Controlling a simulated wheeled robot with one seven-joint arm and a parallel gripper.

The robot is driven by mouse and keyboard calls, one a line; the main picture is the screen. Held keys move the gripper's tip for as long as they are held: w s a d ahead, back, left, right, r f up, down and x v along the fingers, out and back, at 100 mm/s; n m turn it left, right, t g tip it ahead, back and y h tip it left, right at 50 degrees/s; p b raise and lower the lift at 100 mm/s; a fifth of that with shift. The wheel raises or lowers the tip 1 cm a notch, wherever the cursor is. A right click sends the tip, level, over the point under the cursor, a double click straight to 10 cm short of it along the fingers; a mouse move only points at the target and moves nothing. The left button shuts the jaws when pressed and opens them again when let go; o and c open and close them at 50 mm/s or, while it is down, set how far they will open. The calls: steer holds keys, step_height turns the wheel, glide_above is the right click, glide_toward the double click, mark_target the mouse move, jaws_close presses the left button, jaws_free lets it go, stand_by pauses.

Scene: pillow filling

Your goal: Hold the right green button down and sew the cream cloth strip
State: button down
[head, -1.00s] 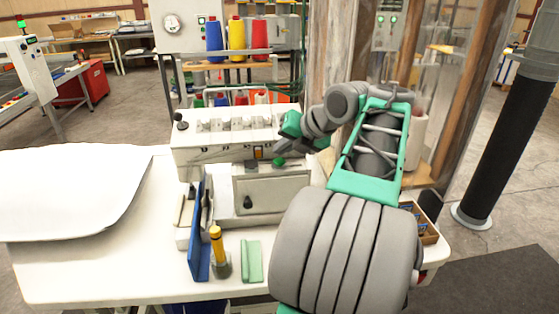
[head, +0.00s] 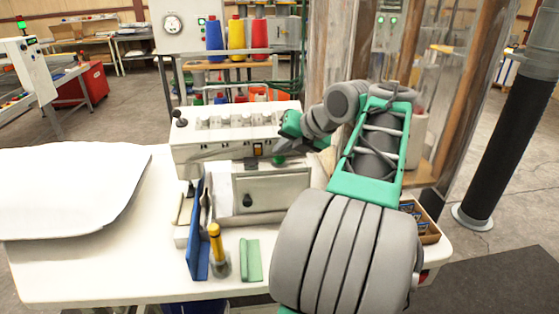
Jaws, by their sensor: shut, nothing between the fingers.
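The sewing machine (head: 225,150) stands on the white table with a row of knobs on top. A round green button (head: 279,160) shows low on its front, right of a small orange switch (head: 258,149). My gripper (head: 282,147) is shut and empty, with its dark fingertips just above the green button. I cannot tell whether they touch it or press it. A narrow cream piece (head: 183,208) lies at the machine's left end, partly behind the blue plate. I cannot tell whether it is the cloth strip. My arm hides the machine's right end.
A wooden tray (head: 428,232) is at the right. Coloured thread cones (head: 237,32) stand behind.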

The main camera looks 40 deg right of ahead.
mark_target(282, 159)
steer(key=shift+f+b, duration=0.55)
steer(key=shift+b, duration=0.2)
stand_by(0.7)
steer(key=shift+r, duration=0.1)
stand_by(2.8)
steer(key=shift+r+p, duration=0.55)
steer(key=shift+r, duration=0.35)
step_height(282, 159, up, 5)
steer(key=p, duration=0.3)
